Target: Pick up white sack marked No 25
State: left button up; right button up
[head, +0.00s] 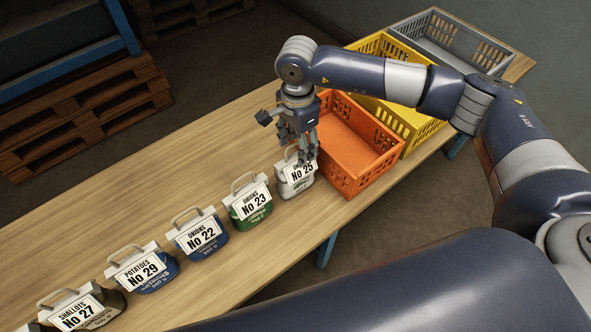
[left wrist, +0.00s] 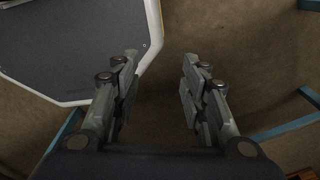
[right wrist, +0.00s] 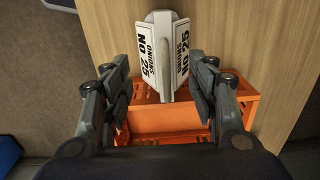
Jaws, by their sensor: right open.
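The white sack marked No 25 (head: 295,183) stands upright on the wooden table, at the right end of the row of sacks, just left of the orange crate. Its label reads Onions. My right gripper (head: 303,155) is above it with fingers pointing down, partly hiding its top. In the right wrist view the sack's label (right wrist: 181,62) and pale handle (right wrist: 165,50) show ahead of and between the open fingers (right wrist: 163,85), with no contact visible. My left gripper (left wrist: 158,90) is open and empty over the floor, and is not seen in the head view.
The orange crate (head: 384,180), yellow crate (head: 408,145) and grey crate (head: 500,62) stand along the table's far right part. Sacks No 23 (head: 250,212), No 22 (head: 211,247), No 29 (head: 160,284) and No 27 (head: 108,304) line the near edge. The table's left middle (head: 140,190) is clear.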

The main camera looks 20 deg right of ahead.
aim_at(296, 157)
jog(key=shift+w+f+p, duration=0.1)
jog(key=shift+f+p, duration=0.2)
notch_tip(296, 157, down, 4)
jog(key=shift+w+a+f+p, duration=0.1)
jog(key=shift+w+a+p, duration=0.05)
jog(key=shift+p, duration=1)
jog(key=shift+f, duration=0.35)
jog(key=shift+c, duration=1.2)
jog(key=c, duration=0.9)
pick_arm(q)
jog(key=w+r, duration=0.2)
jog(key=r, duration=0.1)
pick_arm(e)
grip_shut()
